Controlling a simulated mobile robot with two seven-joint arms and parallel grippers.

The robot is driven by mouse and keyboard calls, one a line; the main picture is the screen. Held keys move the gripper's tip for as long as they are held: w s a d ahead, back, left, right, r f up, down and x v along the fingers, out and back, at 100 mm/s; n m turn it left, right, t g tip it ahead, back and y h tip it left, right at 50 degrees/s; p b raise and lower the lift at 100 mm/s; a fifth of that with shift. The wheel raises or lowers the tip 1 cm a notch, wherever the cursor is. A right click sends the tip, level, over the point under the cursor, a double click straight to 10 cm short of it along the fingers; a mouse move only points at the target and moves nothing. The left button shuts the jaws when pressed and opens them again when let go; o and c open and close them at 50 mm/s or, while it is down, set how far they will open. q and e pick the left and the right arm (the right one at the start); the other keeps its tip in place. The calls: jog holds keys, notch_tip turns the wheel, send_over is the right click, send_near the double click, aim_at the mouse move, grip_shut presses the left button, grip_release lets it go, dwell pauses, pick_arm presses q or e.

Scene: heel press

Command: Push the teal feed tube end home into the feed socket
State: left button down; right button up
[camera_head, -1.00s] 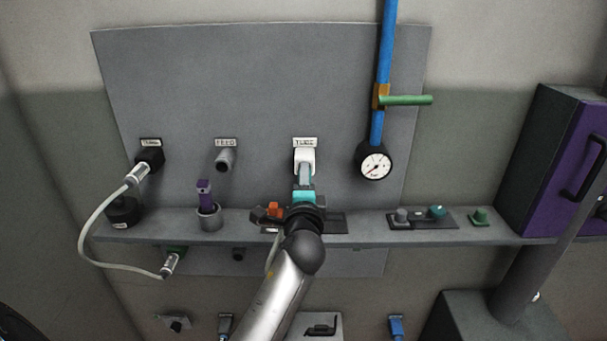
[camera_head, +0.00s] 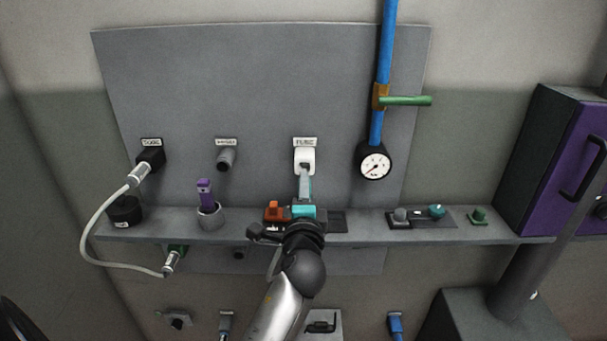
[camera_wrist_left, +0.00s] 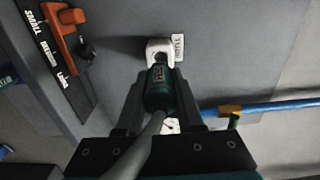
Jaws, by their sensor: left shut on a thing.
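My left gripper (camera_wrist_left: 160,108) is shut on a dark teal tube end (camera_wrist_left: 160,88), with one finger on each side of it. A grey tube (camera_wrist_left: 143,145) trails from its back toward the camera. The far end of the tube end is at the mouth of a white socket (camera_wrist_left: 158,48) on the wall panel; how deep it sits is hidden. In the head view the white socket (camera_head: 304,158) is under a label too blurred to read surely. My left gripper (camera_head: 305,182) reaches up to it from below and hides the tube end. My right gripper is not in view.
A shelf (camera_head: 365,230) runs below the socket, with an orange clamp-like part (camera_head: 274,211) close beside my left wrist. A gauge (camera_head: 375,162) on a blue pipe (camera_head: 386,60) stands to the right. A dark socket (camera_head: 226,158) and a purple-handled item (camera_head: 205,190) are left.

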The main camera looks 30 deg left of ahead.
pick_arm(q)
jog(key=shift+s+d, duration=0.25)
jog(key=shift+s, duration=0.1)
dwell(0.3)
jog(key=shift+v, duration=1)
jog(key=s+a+p, duration=0.2)
jog(key=s+a, duration=0.3)
jog(key=a, duration=0.3)
jog(key=s+a+p, duration=0.2)
jog(key=s+a, duration=0.3)
jog(key=a, duration=0.3)
jog(key=shift+a, duration=0.15)
dwell(0.4)
jog(key=shift+w, duration=0.15)
jog(key=shift+p+x, duration=0.3)
jog(key=shift+x, duration=2.05)
